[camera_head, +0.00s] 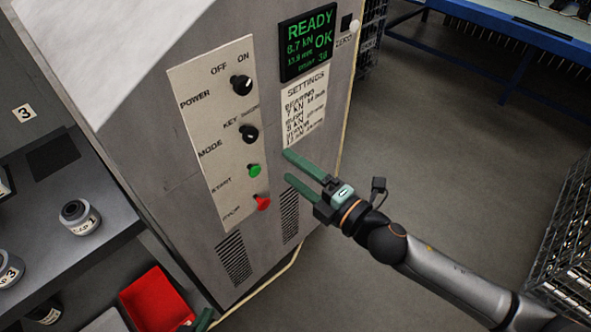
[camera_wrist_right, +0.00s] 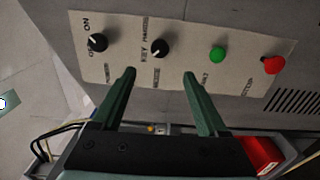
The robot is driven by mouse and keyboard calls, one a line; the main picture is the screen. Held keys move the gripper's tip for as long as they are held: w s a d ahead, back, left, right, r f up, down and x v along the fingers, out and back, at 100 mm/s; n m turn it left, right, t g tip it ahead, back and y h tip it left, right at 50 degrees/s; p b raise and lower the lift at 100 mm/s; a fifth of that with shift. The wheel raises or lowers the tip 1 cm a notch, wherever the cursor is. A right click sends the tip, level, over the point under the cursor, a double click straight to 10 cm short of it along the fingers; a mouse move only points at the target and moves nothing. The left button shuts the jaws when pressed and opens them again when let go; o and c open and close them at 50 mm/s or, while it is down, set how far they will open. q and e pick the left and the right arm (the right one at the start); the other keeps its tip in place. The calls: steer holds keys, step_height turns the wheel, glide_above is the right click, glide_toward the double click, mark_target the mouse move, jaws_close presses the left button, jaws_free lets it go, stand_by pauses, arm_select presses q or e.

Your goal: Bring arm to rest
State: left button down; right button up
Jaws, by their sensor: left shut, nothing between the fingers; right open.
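My right gripper (camera_head: 287,166) comes in from the right and is open and empty, in front of the grey machine (camera_head: 180,150). In the right wrist view its two green fingers (camera_wrist_right: 160,74) stand apart, pointing toward the control panel (camera_wrist_right: 250,50). I cannot tell how close they are to it. My left gripper (camera_head: 203,320) shows only as a bit of green finger at the bottom edge; it is shut, and the rest is out of the picture.
The panel has black knobs, a green button (camera_head: 254,170) and a red button (camera_head: 262,203). A screen (camera_head: 307,42) reads READY, OK. A red bin (camera_head: 154,301) and a shelf with labelled parts (camera_head: 86,219) are at left. A wire rack (camera_head: 566,230) stands at right, with open floor between.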

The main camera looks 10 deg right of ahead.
stand_by(0.3)
steer(key=s+d+f+m+g+h+p, duration=0.2)
steer(key=s+d+f+m+h+p, duration=0.1)
steer(key=s+f+m, duration=0.6)
steer(key=s+d+f+m+g+h+p, duration=0.3)
steer(key=s+d+f+m+h, duration=0.2)
steer(key=f+m, duration=0.5)
steer(key=s+d+m, duration=0.2)
steer(key=s+m, duration=0.1)
steer(key=m, duration=0.1)
steer(key=shift+s+p, duration=0.3)
steer(key=shift+s, duration=0.1)
steer(key=shift+f, duration=0.1)
